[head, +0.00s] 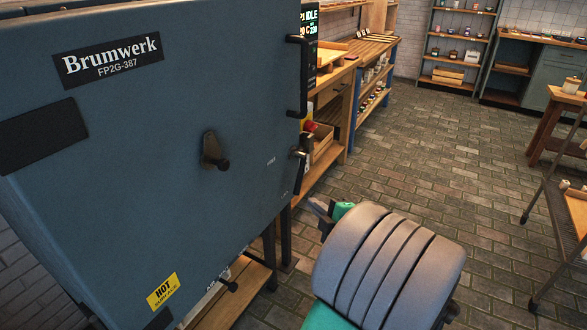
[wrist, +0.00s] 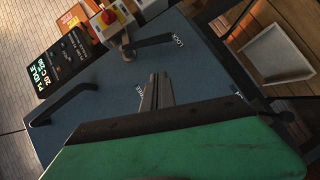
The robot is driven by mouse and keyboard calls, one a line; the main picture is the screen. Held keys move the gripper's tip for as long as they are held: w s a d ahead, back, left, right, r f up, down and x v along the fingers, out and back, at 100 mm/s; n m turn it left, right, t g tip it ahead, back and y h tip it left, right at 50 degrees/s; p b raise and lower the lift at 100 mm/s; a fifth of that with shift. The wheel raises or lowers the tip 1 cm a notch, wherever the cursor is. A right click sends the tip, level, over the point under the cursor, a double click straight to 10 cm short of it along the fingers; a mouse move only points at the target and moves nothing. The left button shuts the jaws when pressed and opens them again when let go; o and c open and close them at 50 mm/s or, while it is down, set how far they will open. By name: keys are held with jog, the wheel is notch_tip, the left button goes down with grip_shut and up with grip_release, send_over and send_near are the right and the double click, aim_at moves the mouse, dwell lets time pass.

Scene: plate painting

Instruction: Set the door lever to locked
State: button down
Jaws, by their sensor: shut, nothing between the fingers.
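The door lever (wrist: 152,42) is a dark bar on a metal pivot on the blue kiln door (wrist: 95,110). In the wrist view its free end lies beside the LOCK label (wrist: 179,40), turned away from the FREE label (wrist: 139,91). In the head view the lever (head: 299,172) hangs down at the door's right edge. My gripper (wrist: 158,78) is shut and empty, its fingertips in front of the door between the labels, apart from the lever. In the head view my gripper (head: 318,207) is partly hidden behind my wrist.
A black door handle (head: 301,75) stands out above the lever. A red knob on a yellow base (wrist: 107,18) and a lit display (wrist: 40,72) are near it. A wooden workbench (head: 335,80) stands behind the kiln. The brick floor (head: 440,150) to the right is open.

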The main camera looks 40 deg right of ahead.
send_near(301, 173)
jog(key=w+a+f, duration=0.3)
jog(key=w+a, duration=0.1)
jog(key=w+d, duration=0.1)
jog(key=w+d+f, duration=0.1)
jog(key=d, duration=0.1)
jog(key=shift+w+d+f, duration=0.15)
jog(key=shift+d+f, duration=0.05)
